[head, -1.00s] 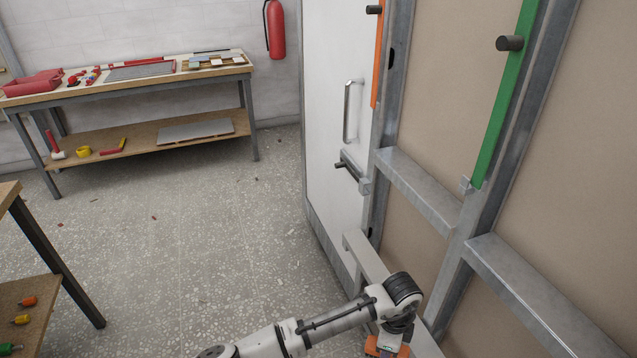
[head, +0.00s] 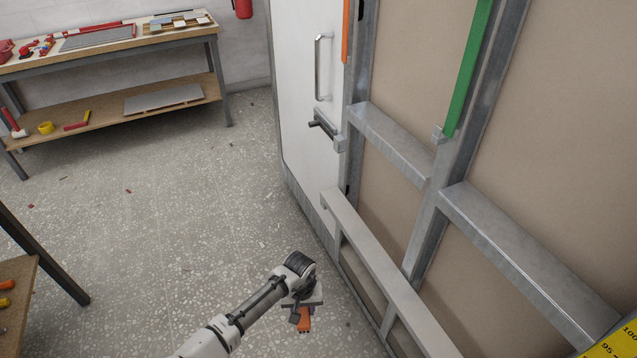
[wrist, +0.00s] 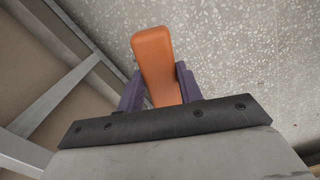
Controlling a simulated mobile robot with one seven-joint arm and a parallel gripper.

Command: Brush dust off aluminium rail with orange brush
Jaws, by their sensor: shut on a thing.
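The orange brush (head: 304,321) hangs below my gripper (head: 303,303), to the left of the rail in the head view. In the wrist view my gripper (wrist: 158,92) has its purple fingers shut on both sides of the orange brush (wrist: 155,60). Its bristles cannot be made out. The aluminium rail (head: 385,268) appears to be the low pale grey bar running along the panel wall. The brush and rail look apart in the head view, with floor between them. I cannot make out dust on the rail.
Metal framing (head: 390,145) and a green strip (head: 467,70) are on the panel wall at right. A white door (head: 300,120) has a bar handle (head: 322,65). A workbench (head: 120,45) stands at the back left, another (head: 20,290) at the left edge. The speckled floor (head: 170,230) between is mostly clear.

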